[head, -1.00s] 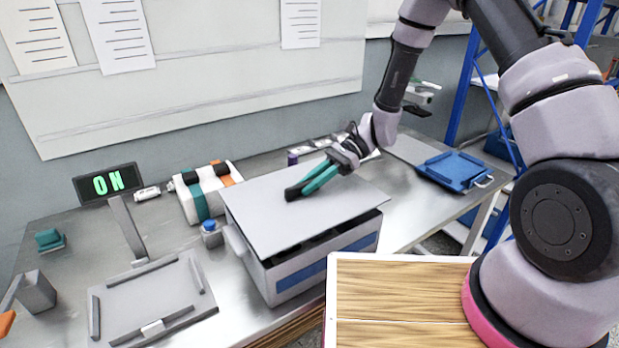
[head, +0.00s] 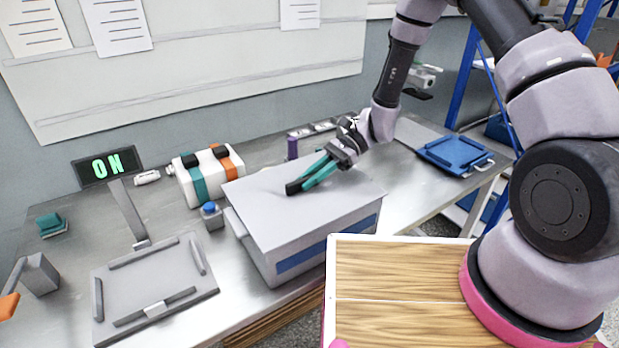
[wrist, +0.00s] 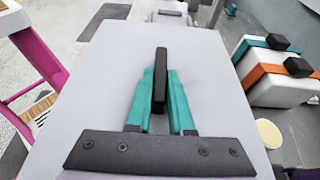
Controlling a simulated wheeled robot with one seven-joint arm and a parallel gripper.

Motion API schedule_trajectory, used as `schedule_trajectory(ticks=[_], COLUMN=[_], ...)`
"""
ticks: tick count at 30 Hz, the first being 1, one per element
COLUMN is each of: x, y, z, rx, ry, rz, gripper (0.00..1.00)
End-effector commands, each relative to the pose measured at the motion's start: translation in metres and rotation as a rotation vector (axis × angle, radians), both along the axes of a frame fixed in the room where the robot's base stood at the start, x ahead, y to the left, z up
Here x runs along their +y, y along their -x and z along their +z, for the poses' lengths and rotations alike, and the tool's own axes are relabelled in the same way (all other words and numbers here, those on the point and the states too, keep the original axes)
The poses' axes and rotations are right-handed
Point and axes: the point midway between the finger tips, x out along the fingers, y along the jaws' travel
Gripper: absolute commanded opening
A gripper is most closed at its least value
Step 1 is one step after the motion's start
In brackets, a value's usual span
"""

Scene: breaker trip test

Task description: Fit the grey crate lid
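In the wrist view the lid (wrist: 105,85) fills the middle, and the fingers are closed against the handle (wrist: 161,65).
A blue-capped small block (head: 211,214) stands close left of the crate. Behind it is a white case with teal and orange straps (head: 202,180). A grey tray fixture (head: 140,285) is at front left, an ON display (head: 108,166) behind. A blue tray (head: 452,157) sits at right.

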Motion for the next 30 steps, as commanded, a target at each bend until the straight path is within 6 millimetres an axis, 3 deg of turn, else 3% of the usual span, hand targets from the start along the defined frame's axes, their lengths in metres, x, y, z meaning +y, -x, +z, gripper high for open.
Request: schedule_trajectory(ticks=[1,3,16,30], x=[0.0,0.0,-0.008,-0.07], y=[0.0,0.0,-0.007,-0.054], z=[0.0,0.0,0.004,0.037], rx=[0.0,0.0,-0.002,-0.002], ry=[0.0,0.0,0.0,-0.001], rz=[0.0,0.0,-0.002,-0.002], gripper=[0.35,0.55,0.55,0.55])
